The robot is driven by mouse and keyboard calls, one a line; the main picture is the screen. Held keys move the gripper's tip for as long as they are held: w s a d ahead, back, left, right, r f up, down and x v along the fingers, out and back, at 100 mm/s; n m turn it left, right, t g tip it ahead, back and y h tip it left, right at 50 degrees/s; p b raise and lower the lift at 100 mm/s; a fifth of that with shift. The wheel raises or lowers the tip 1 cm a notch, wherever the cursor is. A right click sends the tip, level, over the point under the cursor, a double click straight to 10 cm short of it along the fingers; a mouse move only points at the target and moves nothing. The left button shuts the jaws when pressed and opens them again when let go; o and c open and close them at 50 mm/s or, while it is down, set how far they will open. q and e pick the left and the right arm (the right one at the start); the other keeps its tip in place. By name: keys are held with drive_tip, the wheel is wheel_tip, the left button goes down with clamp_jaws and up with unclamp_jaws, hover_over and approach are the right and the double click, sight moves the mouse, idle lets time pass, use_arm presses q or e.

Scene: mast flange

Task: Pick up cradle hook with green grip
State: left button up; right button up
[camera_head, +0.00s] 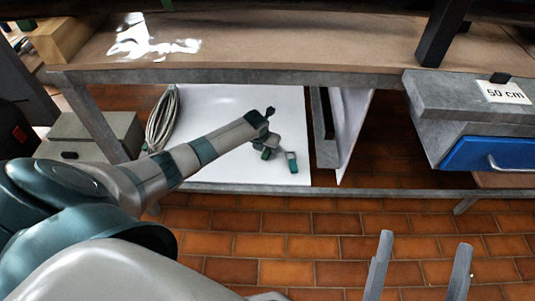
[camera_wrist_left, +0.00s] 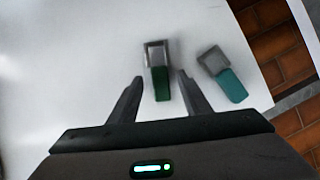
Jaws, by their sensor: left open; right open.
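The cradle hook with the dark green grip (camera_wrist_left: 160,84) lies on the white lower shelf, its grey square head pointing away in the left wrist view. Its green end also shows in the head view (camera_head: 266,154). A second hook with a teal grip (camera_wrist_left: 232,85) lies to its right, also seen in the head view (camera_head: 292,162). My left gripper (camera_wrist_left: 160,78) is open, with a finger on either side of the green grip and a gap to each. In the head view my left gripper (camera_head: 265,136) partly covers the green hook. My right gripper (camera_head: 425,241) is open and empty above the tiled floor.
The white shelf (camera_head: 225,165) lies under a workbench top (camera_head: 310,45). An upright white panel (camera_head: 352,125) and a blue drawer (camera_head: 490,154) are to the right. A metal rail (camera_head: 400,193) runs along the shelf front.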

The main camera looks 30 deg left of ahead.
use_arm(q)
drive_tip(key=shift+w+f, duration=0.25)
drive_tip(key=shift+f, duration=0.2)
use_arm(e)
drive_tip(key=shift+w+d+r+t, duration=0.1)
drive_tip(key=shift+d+r+t, duration=0.2)
drive_tip(key=shift+r, duration=0.2)
use_arm(q)
clamp_jaws()
drive_tip(key=shift+r, duration=0.1)
